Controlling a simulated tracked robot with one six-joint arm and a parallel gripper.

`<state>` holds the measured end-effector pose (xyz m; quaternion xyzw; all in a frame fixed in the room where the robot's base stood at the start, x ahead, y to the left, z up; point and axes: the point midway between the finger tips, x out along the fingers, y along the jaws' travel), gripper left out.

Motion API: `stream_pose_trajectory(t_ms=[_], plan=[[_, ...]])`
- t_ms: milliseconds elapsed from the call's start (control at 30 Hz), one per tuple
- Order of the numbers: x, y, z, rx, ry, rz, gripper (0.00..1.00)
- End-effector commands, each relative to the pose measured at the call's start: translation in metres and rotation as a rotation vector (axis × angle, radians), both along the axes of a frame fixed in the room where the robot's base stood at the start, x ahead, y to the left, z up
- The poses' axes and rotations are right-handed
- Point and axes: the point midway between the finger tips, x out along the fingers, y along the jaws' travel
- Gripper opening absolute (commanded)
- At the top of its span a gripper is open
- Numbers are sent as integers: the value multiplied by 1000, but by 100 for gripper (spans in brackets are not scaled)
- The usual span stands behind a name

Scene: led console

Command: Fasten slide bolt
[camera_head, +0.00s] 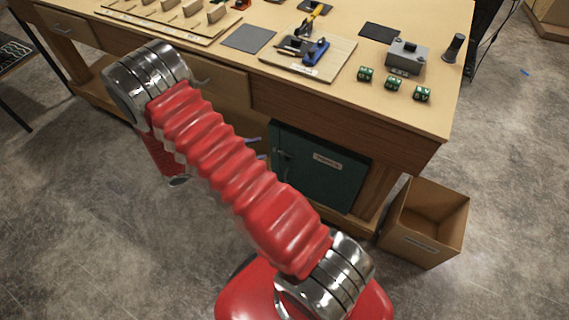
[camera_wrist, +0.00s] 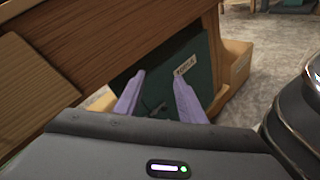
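A dark green cabinet door (camera_head: 318,172) with a white label sits under the workbench, and it also shows in the wrist view (camera_wrist: 200,62). A small dark fitting (camera_head: 284,155) on the door's left side looks like the slide bolt. In the wrist view a dark fitting (camera_wrist: 152,107) shows low between my fingers, partly hidden by my gripper's body. I cannot tell the bolt's position. My gripper (camera_wrist: 161,74) has two purple fingers, spread apart with nothing between them. In the head view my gripper (camera_head: 256,148) is mostly hidden behind my red arm, left of the door.
The wooden workbench (camera_head: 440,120) overhangs the door and carries tools, a grey box (camera_head: 406,56) and several green dice. A wooden drawer front (camera_head: 222,80) is beside my arm. An open cardboard box (camera_head: 425,222) stands on the floor at right. Floor in front is clear.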

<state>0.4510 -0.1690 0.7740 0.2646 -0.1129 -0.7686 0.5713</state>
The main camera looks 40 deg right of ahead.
Motion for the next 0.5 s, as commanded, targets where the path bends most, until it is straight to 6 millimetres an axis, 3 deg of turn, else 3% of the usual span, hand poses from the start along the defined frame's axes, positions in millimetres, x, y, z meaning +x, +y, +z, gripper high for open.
stream_pose_trajectory(t_ms=[500], plan=[[4,-9,-113,-178,197,252,36]])
